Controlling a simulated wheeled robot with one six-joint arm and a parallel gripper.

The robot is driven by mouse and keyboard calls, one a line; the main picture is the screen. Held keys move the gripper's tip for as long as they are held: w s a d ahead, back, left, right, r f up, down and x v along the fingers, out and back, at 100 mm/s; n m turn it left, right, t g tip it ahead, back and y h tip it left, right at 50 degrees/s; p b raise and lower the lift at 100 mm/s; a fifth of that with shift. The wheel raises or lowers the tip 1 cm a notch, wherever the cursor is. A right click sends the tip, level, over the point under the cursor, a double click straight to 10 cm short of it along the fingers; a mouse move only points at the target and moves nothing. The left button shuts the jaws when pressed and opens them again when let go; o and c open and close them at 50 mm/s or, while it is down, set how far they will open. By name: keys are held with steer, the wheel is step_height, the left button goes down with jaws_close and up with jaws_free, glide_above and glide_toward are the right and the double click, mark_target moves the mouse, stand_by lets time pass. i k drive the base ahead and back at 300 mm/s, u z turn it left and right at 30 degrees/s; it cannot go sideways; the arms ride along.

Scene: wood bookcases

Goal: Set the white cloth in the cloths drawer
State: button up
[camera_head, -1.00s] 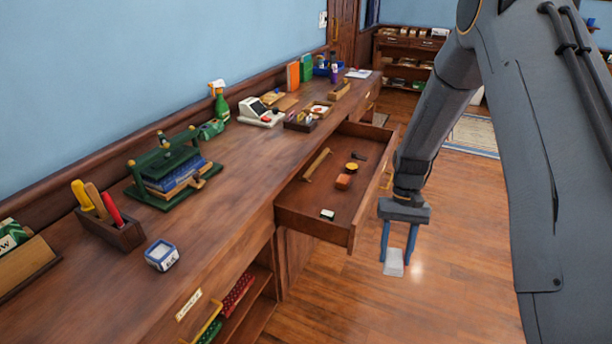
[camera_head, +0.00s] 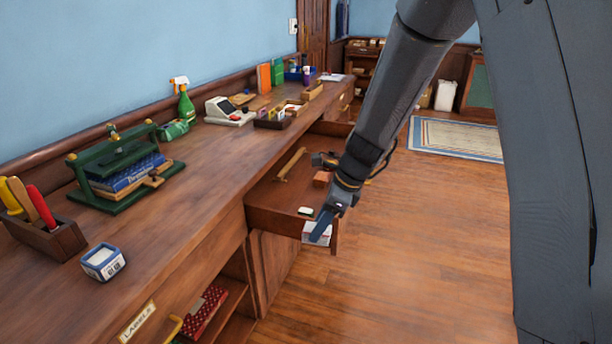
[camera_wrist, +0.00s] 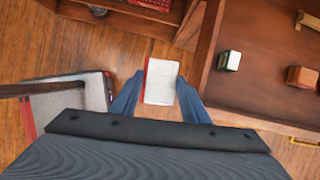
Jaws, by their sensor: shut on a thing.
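My gripper (camera_head: 325,222) is shut on the white cloth (camera_head: 316,236), which hangs near the front corner of the open wooden drawer (camera_head: 272,216). In the wrist view the cloth (camera_wrist: 160,82) is a small white folded piece with a red edge, between the two blue fingers. There it appears over the floor, just outside the drawer's near side wall (camera_wrist: 206,45). The drawer holds a wooden stick (camera_head: 291,164), a small green-and-white block (camera_head: 305,211) and an orange-brown block (camera_head: 321,179). My arm hides part of the drawer. No label on this drawer can be read.
The counter (camera_head: 190,210) carries a green press (camera_head: 118,172), a tool holder (camera_head: 50,235), a small white-and-blue box (camera_head: 103,262) and a spray bottle (camera_head: 186,104). A "LABELS" plate (camera_head: 137,322) marks the counter front. Open shelves lie below. The floor (camera_head: 420,240) to the right is clear.

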mark_target(312, 201)
steer(key=i, duration=1)
